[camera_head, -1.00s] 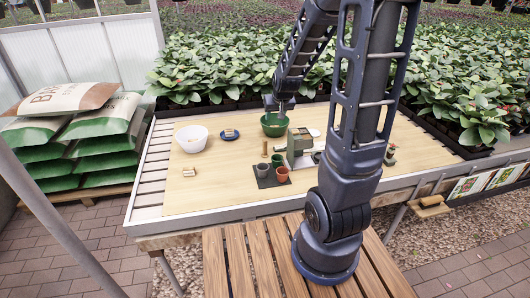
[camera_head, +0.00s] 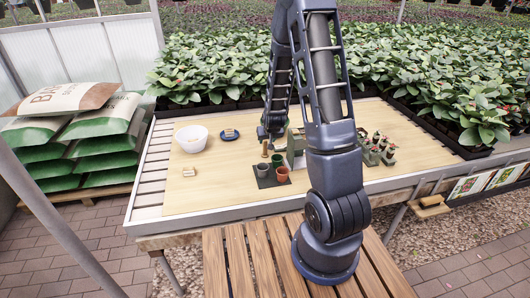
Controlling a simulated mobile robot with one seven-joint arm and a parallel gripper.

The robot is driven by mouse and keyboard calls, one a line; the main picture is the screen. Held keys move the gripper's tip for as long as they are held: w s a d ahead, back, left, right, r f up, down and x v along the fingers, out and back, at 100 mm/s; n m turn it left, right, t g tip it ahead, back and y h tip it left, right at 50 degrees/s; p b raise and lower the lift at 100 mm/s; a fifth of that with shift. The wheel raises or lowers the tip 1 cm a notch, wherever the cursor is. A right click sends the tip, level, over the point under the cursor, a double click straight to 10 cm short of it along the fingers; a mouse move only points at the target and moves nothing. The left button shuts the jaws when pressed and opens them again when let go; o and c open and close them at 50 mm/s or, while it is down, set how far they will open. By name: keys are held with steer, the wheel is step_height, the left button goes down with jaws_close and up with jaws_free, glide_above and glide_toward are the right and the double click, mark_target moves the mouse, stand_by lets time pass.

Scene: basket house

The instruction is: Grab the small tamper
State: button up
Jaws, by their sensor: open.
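A small upright wooden piece (camera_head: 264,150), which looks like the small tamper, stands on the wooden board behind the dark mat with pots. My gripper (camera_head: 265,140) is open and points down just above or behind this piece. I cannot tell how far its fingers are from it, or whether they touch. The fingertips are tiny in this view.
A dark mat (camera_head: 262,183) with several small pots lies just in front. A grey-green block (camera_head: 296,150) stands close to the right, partly behind my arm.

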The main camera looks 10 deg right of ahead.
mark_target(265, 145)
steer(key=shift+x, duration=4.85)
jaws_close()
